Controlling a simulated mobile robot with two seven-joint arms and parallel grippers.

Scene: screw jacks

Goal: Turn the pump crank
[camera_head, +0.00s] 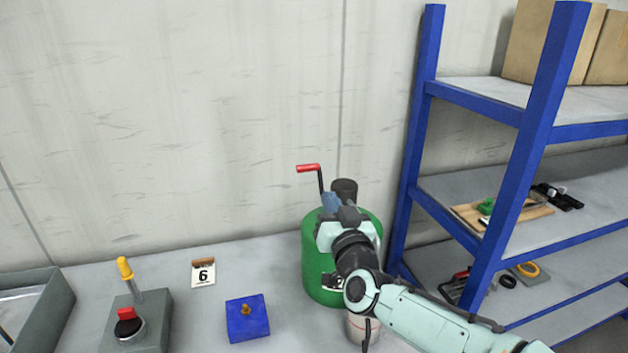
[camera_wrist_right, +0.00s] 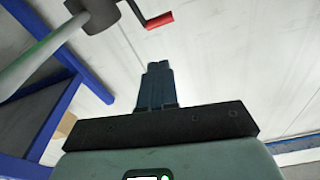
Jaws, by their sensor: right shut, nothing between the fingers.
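The pump is a green drum (camera_head: 316,262) with a dark cap (camera_head: 344,187) on top, standing on the table against the wall. Its crank has a dark bent arm and a red handle (camera_head: 308,168) pointing left. In the right wrist view the red handle (camera_wrist_right: 159,20) is beyond my fingertips, with a gap between. My right gripper (camera_head: 329,200) is in front of the drum's top, just below the handle; its blue fingers also show in the right wrist view (camera_wrist_right: 156,66), closed together and empty. My right arm hides part of the drum. My left gripper is not in view.
A grey control box (camera_head: 150,325) with a yellow lever, a card marked 6 (camera_head: 203,272), a blue block (camera_head: 247,318) and a grey tray (camera_head: 50,305) are left of the drum. A blue-framed shelf (camera_head: 412,150) stands close on the right. The space left of the crank is clear.

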